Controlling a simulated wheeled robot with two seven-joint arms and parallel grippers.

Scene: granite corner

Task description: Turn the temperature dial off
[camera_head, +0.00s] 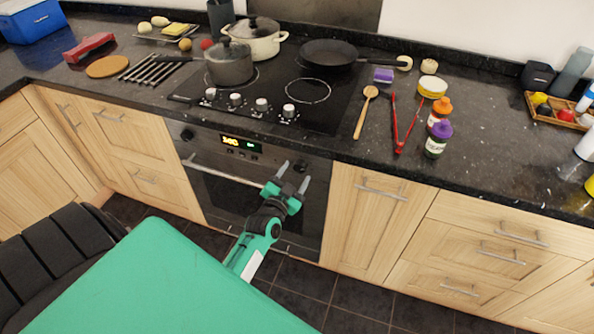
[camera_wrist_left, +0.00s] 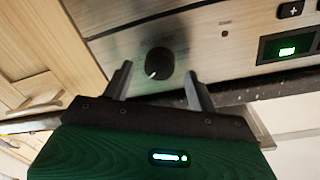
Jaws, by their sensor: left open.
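The oven (camera_head: 255,195) has a control panel with a lit display (camera_head: 240,143) and a black dial (camera_head: 187,134) at its left end. In the left wrist view a round black dial (camera_wrist_left: 159,62) with a white mark sits on the steel panel; the mark points to the lower left. No lettering shows which dial is for temperature. My left gripper (camera_head: 295,172) is open and empty in front of the panel's right part. In the wrist view its fingers (camera_wrist_left: 160,88) stand apart, one to each side of the dial and below it in the picture, with no clear contact. My right gripper is out of view.
The oven's long handle (camera_head: 225,174) runs below the panel. The granite worktop above carries a hob with several knobs (camera_head: 262,104), a grey pot (camera_head: 229,66), a frying pan (camera_head: 328,53) and red tongs (camera_head: 405,125). Wooden cabinets (camera_head: 370,215) flank the oven.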

